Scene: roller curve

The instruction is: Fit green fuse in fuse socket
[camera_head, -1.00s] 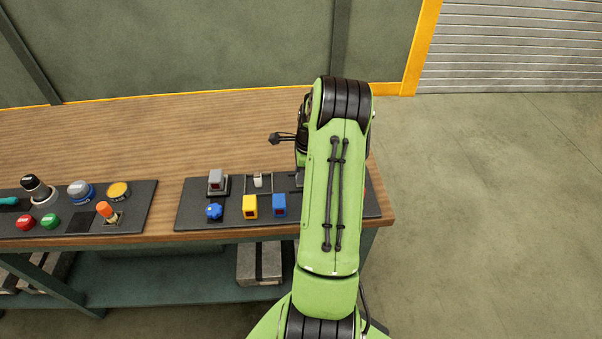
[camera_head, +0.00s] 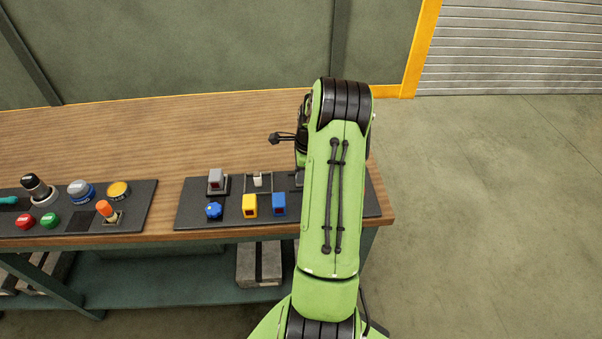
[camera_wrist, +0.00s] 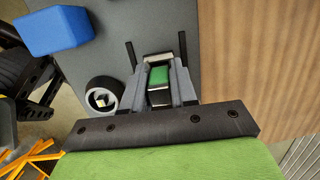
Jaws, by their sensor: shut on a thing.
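My gripper (camera_wrist: 160,84) is shut on the green fuse (camera_wrist: 160,75) in the wrist view, with a grey finger on each side of it. The fuse has a green middle and metal-looking ends. It is over the dark panel (camera_wrist: 220,70). Two thin dark bars (camera_wrist: 183,47) stand on either side of the fingertips; I cannot tell whether they belong to the fuse socket. Whether the fuse touches anything below is hidden. In the head view my arm covers the gripper, the fuse and the right part of the panel (camera_head: 190,192).
A blue block (camera_wrist: 55,31) and a dark ring with a pale centre (camera_wrist: 103,97) lie left of my gripper in the wrist view. The head view shows a yellow block (camera_head: 250,206), a blue knob (camera_head: 213,210) and a grey block (camera_head: 216,180). Bare wooden bench top (camera_head: 150,130) lies behind.

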